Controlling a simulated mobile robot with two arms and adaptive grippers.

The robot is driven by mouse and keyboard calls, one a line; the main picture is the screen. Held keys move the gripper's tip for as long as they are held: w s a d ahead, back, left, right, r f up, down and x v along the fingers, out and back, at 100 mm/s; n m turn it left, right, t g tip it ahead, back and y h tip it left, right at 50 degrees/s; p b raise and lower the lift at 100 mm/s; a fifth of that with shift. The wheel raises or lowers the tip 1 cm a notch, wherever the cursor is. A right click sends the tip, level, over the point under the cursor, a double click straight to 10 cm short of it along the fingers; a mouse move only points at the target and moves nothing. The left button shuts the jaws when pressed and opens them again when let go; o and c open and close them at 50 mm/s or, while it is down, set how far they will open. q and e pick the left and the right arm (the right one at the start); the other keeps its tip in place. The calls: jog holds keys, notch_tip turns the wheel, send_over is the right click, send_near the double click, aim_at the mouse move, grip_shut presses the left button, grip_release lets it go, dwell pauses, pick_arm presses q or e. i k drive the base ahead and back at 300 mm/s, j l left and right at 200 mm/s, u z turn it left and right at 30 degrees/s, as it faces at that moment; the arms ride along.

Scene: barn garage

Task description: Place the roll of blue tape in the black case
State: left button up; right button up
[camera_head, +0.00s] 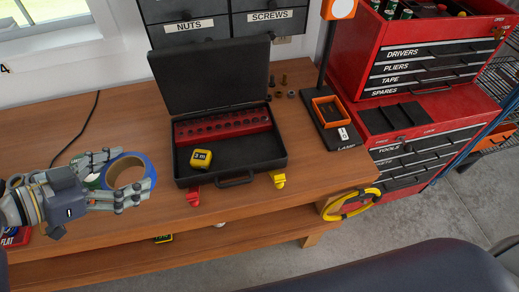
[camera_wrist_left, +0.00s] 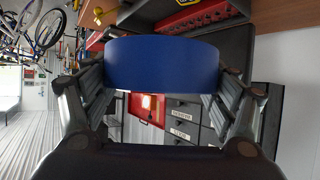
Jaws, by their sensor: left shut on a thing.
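The roll of blue tape (camera_head: 136,172) is between the fingers of my left gripper (camera_head: 132,182), left of the case in the head view. In the left wrist view the blue tape (camera_wrist_left: 163,64) fills the space between the two fingers of my left gripper (camera_wrist_left: 160,90), which is shut on it. The black case (camera_head: 270,162) lies open on the workbench, its lid (camera_head: 213,80) raised at the back. A red socket strip (camera_head: 222,126) and a yellow tape measure (camera_head: 201,158) are inside it. The right side of the case floor is bare. My right gripper is not in view.
The wooden workbench (camera_head: 313,165) carries a lamp stand (camera_head: 333,130) right of the case and small bolts (camera_head: 283,80) behind it. A red clamp (camera_head: 193,195) and a yellow clamp (camera_head: 278,180) sit at the front edge. Red toolboxes (camera_head: 430,55) stand at right.

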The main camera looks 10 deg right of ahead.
aim_at(251, 151)
jog(key=l+u, duration=0.1)
jog(key=l, duration=0.5)
jog(key=l+u, duration=0.15)
jog(key=l, duration=0.45)
jog(key=k+l+u, duration=0.1)
jog(key=l, duration=0.5)
jog(key=k+l+u, duration=0.15)
jog(key=l, duration=0.4)
jog(key=i+l+u, duration=0.1)
jog(key=l, duration=0.3)
jog(key=i+l+u, duration=0.1)
jog(key=l, duration=0.25)
jog(key=i+l+u, duration=0.1)
jog(key=l, duration=0.3)
